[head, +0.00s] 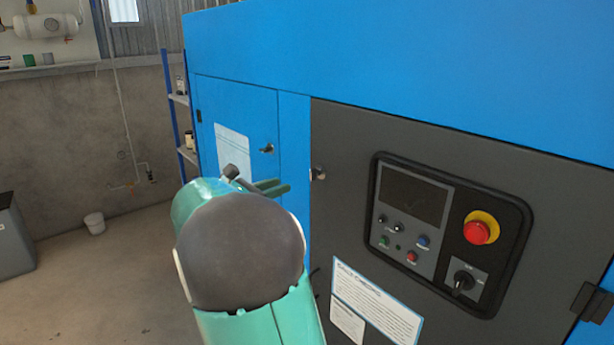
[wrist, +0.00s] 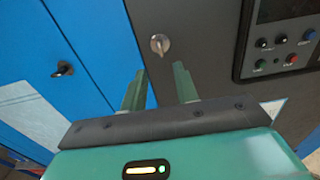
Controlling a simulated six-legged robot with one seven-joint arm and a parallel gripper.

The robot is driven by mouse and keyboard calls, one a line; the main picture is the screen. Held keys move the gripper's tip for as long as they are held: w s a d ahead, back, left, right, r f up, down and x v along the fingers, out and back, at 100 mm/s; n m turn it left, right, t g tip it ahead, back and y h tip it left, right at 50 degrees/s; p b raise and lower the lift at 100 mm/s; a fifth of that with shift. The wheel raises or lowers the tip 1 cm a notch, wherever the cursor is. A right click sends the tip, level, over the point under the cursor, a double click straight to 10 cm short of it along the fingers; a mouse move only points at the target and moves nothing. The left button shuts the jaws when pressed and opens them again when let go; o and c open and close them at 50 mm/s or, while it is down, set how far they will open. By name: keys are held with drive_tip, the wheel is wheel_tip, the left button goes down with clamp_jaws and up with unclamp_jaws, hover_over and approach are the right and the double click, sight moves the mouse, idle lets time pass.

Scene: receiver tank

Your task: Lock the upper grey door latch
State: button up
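The upper grey door latch (wrist: 159,44) is a small silver round piece with a short handle pointing down in the wrist view. It sits near the left edge of the dark grey door (head: 345,135). In the head view the latch (head: 318,174) is small, just right of my fingertips. My gripper (wrist: 161,74) is open and empty, its two green fingers apart. The latch lies ahead of the gap between the fingertips, with no contact visible. In the head view my gripper (head: 272,187) is partly hidden behind my arm.
A black latch (wrist: 62,69) is on the blue door to the left. A control panel (head: 447,165) with a red emergency button (head: 478,232) is on the grey door, right of the latch. A paper label (head: 375,300) is below. Open floor (head: 90,275) lies left.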

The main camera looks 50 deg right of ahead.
drive_tip(key=x, duration=1)
drive_tip(key=shift+s+d, duration=0.1)
drive_tip(key=shift+d, duration=0.2)
clamp_jaws()
